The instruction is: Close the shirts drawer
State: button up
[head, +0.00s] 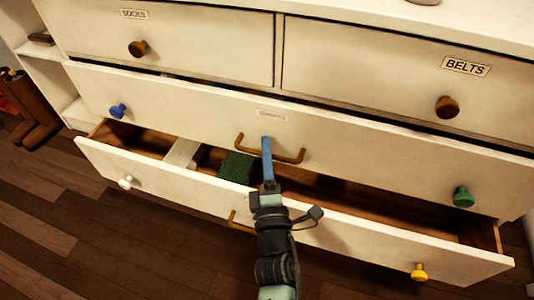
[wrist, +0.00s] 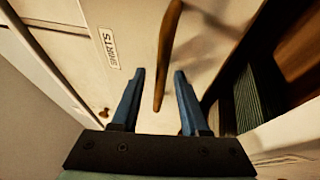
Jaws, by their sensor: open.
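The shirts drawer (head: 200,108) is the wide cream middle drawer, standing out a little with a dark gap along its top edge. Its label (head: 272,115) is faint in the head view but reads SHIRTS in the wrist view (wrist: 109,48). It has a brown bar handle (head: 288,158), a blue knob at left and a green knob at right. My gripper (head: 267,142) is open at the handle. In the wrist view, the handle (wrist: 166,50) reaches between the two blue fingers of my gripper (wrist: 159,80). I cannot tell whether they touch it.
The lower drawer (head: 330,225) is pulled far out below, with folded white and green cloth (head: 238,167) inside. My arm passes over its front. The socks drawer (head: 190,40) and belts drawer (head: 385,75) above look shut. Brown boots (head: 30,115) stand at the left.

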grip_shut()
dwell(1.4)
